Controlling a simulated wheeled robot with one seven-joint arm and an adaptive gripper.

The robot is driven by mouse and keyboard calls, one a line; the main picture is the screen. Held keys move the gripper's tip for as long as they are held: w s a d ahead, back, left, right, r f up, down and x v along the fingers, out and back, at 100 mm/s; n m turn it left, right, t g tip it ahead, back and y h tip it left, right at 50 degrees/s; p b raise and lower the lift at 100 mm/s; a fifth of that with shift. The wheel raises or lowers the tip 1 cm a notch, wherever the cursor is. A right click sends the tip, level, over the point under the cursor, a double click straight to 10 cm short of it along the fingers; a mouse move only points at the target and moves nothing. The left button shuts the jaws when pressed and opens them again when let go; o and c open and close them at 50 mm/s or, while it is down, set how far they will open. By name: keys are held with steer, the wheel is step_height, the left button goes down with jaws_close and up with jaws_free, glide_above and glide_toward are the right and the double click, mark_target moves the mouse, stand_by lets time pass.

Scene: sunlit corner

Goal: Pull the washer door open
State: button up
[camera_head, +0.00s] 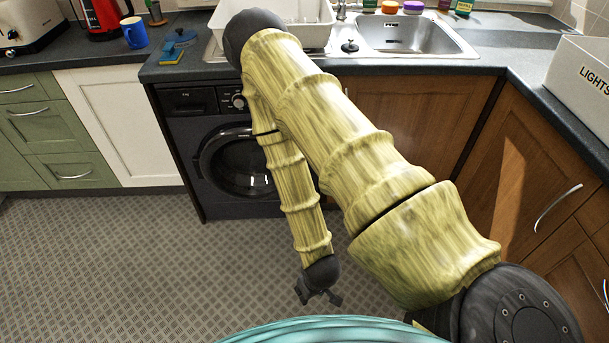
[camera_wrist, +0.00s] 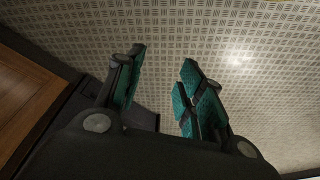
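The black washer (camera_head: 190,134) stands under the counter, left of centre in the head view. Its round door (camera_head: 221,160) looks shut, and my arm covers its right part. The door's handle cannot be made out. My gripper (camera_head: 320,299) hangs low over the floor, in front of the washer and to its right, well apart from the door. In the wrist view my gripper (camera_wrist: 160,88) has its two teal-padded fingers spread with a gap between them and nothing in it. The washer door does not clearly show in the wrist view.
A white cupboard (camera_head: 122,128) and green drawers (camera_head: 58,145) stand left of the washer. Wooden cupboards (camera_head: 408,115) stand to its right and along the right side. A white box (camera_head: 585,82) sits on the right counter. The patterned floor (camera_head: 110,255) before the washer is clear.

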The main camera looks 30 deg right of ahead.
steer(key=w+d+f+t+h+b, duration=0.1)
steer(key=w+d+f+t+b, duration=0.2)
steer(key=w+b, duration=0.4)
steer(key=w+d+f+m+t+b, duration=0.1)
steer(key=w+d+f+t+b, duration=0.15)
steer(key=w+d+b, duration=0.4)
steer(key=w+f+t+h+b, duration=0.15)
steer(key=w+f+b, duration=0.3)
steer(key=w, duration=0.45)
steer(key=shift+w+d+r+m+t+h+b, duration=0.55)
steer(key=shift+w+d+t+b, duration=0.75)
steer(key=shift+w+d+b, duration=2.1)
steer(key=shift+w+d+r+m+t+h+b, duration=0.45)
steer(key=shift+w+d+t+b, duration=1.35)
steer(key=shift+w+b, duration=2.7)
steer(key=shift+w+d+r+m+t+h+b, duration=0.3)
steer(key=shift+w+d+t+h+b, duration=0.5)
steer(key=shift+w+d+b, duration=3.05)
steer(key=shift+s+a+b, duration=0.3)
steer(key=shift+a+b, duration=0.1)
steer(key=shift+a, duration=0.15)
jaws_close()
